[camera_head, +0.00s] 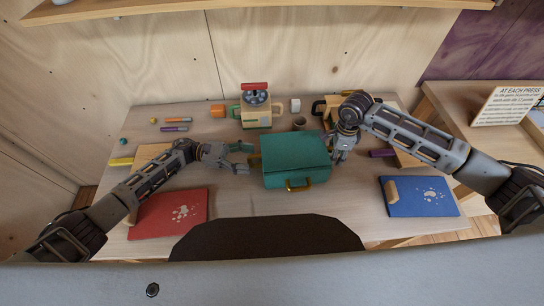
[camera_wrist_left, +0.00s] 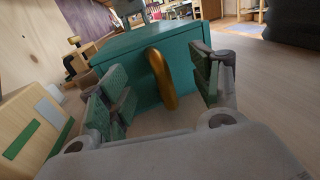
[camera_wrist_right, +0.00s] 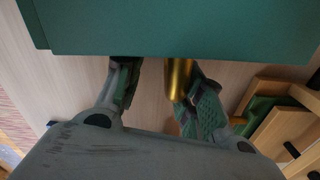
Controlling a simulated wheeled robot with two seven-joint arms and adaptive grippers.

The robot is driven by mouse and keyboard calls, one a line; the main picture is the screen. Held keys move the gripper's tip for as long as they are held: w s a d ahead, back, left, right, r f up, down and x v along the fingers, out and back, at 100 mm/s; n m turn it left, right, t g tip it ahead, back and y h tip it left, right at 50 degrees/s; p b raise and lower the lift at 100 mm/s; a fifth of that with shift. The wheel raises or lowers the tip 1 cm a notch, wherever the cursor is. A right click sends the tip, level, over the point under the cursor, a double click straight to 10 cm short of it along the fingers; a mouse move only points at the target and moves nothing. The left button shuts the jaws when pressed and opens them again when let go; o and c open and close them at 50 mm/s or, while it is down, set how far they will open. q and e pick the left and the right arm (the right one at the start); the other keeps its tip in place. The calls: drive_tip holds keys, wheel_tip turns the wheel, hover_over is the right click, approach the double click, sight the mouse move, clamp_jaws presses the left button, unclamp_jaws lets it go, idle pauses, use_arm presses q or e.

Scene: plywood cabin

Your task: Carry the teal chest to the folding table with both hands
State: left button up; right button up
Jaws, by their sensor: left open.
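The teal chest (camera_head: 295,152) stands closed on the wooden table, with a brass handle (camera_head: 298,186) on its front. My left gripper (camera_head: 246,158) is at its left side. In the left wrist view, the open fingers (camera_wrist_left: 160,90) stand on both sides of a brass side handle (camera_wrist_left: 162,80), with gaps visible. My right gripper (camera_head: 337,153) is at the chest's right side. In the right wrist view, its fingers (camera_wrist_right: 160,95) are apart, with another brass handle (camera_wrist_right: 179,78) between them, close to the right finger. The chest's edge (camera_wrist_right: 180,30) fills the top there. I cannot identify the folding table.
A boxy toy machine (camera_head: 256,108) and a cup (camera_head: 299,123) stand behind the chest. Markers (camera_head: 176,120) lie back left. A dark stool-like shape (camera_head: 265,238) is at the front edge.

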use_arm(q)
drive_tip(key=shift+o, duration=0.4)
drive_tip(key=shift+r, duration=0.1)
wheel_tip(320, 180, up, 10)
idle(0.8)
use_arm(e)
drive_tip(key=o, duration=0.8)
drive_tip(key=shift+r, duration=0.1)
wheel_tip(320, 180, up, 12)
idle(0.7)
use_arm(q)
drive_tip(key=shift+s, duration=0.1)
use_arm(e)
drive_tip(key=shift+f, duration=0.2)
idle(0.3)
